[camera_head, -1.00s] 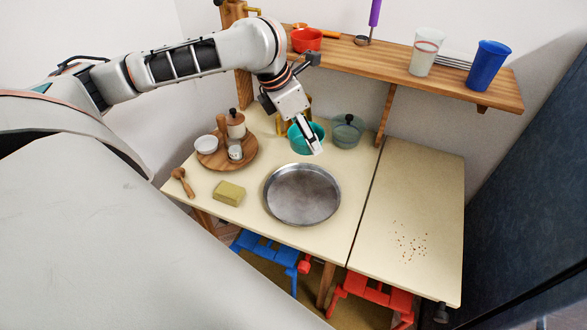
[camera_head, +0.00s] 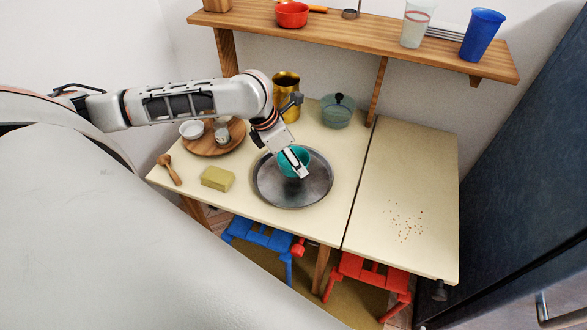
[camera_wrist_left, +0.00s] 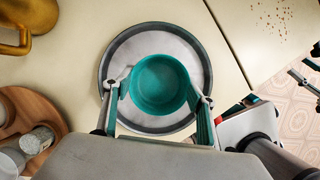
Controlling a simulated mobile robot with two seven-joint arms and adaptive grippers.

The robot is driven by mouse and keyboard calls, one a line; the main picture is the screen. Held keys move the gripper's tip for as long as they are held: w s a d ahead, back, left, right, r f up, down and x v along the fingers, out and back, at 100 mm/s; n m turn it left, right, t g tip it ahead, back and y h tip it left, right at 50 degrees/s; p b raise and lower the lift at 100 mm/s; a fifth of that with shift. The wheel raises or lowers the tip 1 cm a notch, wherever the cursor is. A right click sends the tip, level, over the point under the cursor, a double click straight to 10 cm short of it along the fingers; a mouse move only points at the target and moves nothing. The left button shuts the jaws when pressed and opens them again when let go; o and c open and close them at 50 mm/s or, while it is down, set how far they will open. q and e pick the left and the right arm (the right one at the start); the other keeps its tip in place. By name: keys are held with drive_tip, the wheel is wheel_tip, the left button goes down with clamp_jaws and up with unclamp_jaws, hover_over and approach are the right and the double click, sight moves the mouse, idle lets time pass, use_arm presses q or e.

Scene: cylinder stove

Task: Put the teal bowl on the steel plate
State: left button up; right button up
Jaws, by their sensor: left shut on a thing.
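The teal bowl (camera_head: 289,164) is upright over the upper middle of the round steel plate (camera_head: 305,193) in the head view. My left gripper (camera_head: 298,168) is shut on the bowl. In the left wrist view the teal bowl (camera_wrist_left: 159,84) sits between the two fingers of my left gripper (camera_wrist_left: 158,96), inside the outline of the steel plate (camera_wrist_left: 150,40). I cannot tell whether the bowl touches the plate or hovers just above it. The gripper hides part of the bowl in the head view.
A yellow sponge (camera_head: 218,178) and a wooden spoon (camera_head: 169,170) lie left of the plate. A wooden round board (camera_head: 208,150) holds cups. A gold jug (camera_head: 286,98) and a lidded glass pot (camera_head: 337,112) stand behind. The right table section (camera_head: 405,190) is mostly clear, with crumbs.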

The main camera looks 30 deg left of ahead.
use_arm(q)
wheel_tip(320, 180, down, 4)
drive_tip(key=shift+f+b, duration=0.1)
drive_tip(key=shift+b, duration=0.3)
drive_tip(key=shift+f, duration=0.15)
drive_tip(key=o, duration=1.1)
drive_tip(key=p+v, duration=0.2)
drive_tip(key=v, duration=0.8)
drive_tip(key=shift+a+r, duration=0.1)
drive_tip(key=shift+r, duration=0.35)
drive_tip(key=shift+v, duration=0.75)
